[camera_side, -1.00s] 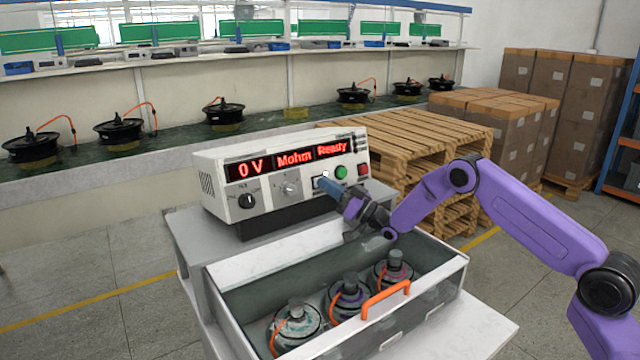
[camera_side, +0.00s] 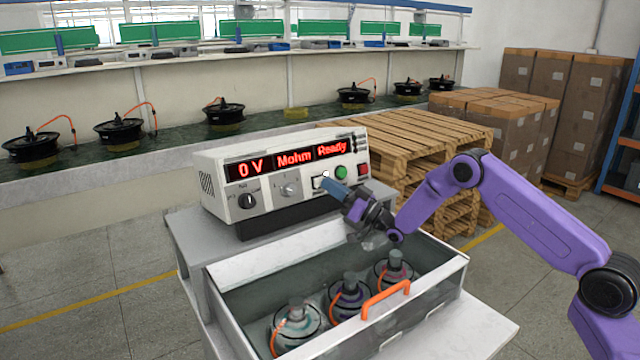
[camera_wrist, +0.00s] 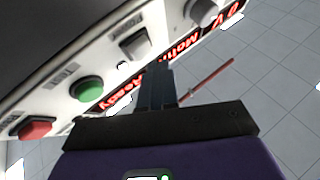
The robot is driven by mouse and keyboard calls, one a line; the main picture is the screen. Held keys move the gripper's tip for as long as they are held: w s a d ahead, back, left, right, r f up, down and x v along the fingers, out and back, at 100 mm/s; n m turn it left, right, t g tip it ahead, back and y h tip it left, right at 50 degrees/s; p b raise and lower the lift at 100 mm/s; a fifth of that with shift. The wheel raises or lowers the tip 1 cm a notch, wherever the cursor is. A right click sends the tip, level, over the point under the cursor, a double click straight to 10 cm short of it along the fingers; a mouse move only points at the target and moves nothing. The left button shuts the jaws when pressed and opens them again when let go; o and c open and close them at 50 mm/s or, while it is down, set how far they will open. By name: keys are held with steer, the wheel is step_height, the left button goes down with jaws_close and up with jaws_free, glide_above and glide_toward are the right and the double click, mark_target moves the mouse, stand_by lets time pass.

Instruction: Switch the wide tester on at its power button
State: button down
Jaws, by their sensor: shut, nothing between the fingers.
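The wide tester (camera_side: 220,190) stands on a grey stand, its front panel facing the open-topped box. Its display (camera_side: 295,158) is lit red and reads "0 V", "Mohm" and "Ready". The power button (camera_wrist: 135,43) is a pale square rocker under a "POWER" label in the wrist view; it also shows in the side view (camera_side: 319,183), partly behind my fingers. My gripper (camera_side: 329,186) is shut and empty, its tips just in front of the panel by this button. In the wrist view the fingertips (camera_wrist: 157,68) lie just below the button, apparently clear of it.
A green button (camera_wrist: 87,88) and a red button (camera_wrist: 35,127) sit beside the power button, and a knob (camera_wrist: 203,12) on its other side. Below my gripper is a clear-walled box (camera_side: 235,315) with an orange handle (camera_side: 386,299) and three motors inside.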

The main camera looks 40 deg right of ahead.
steer(key=shift+s+r, duration=0.2)
steer(key=shift+s, duration=0.6)
steer(key=shift+s+r, duration=0.25)
steer(key=shift+s, duration=0.6)
steer(key=shift+s+r, duration=0.2)
steer(key=shift+s, duration=0.6)
steer(key=s+r, duration=0.1)
steer(key=s, duration=0.5)
steer(key=shift+s+r, duration=0.35)
steer(key=shift+s, duration=0.05)
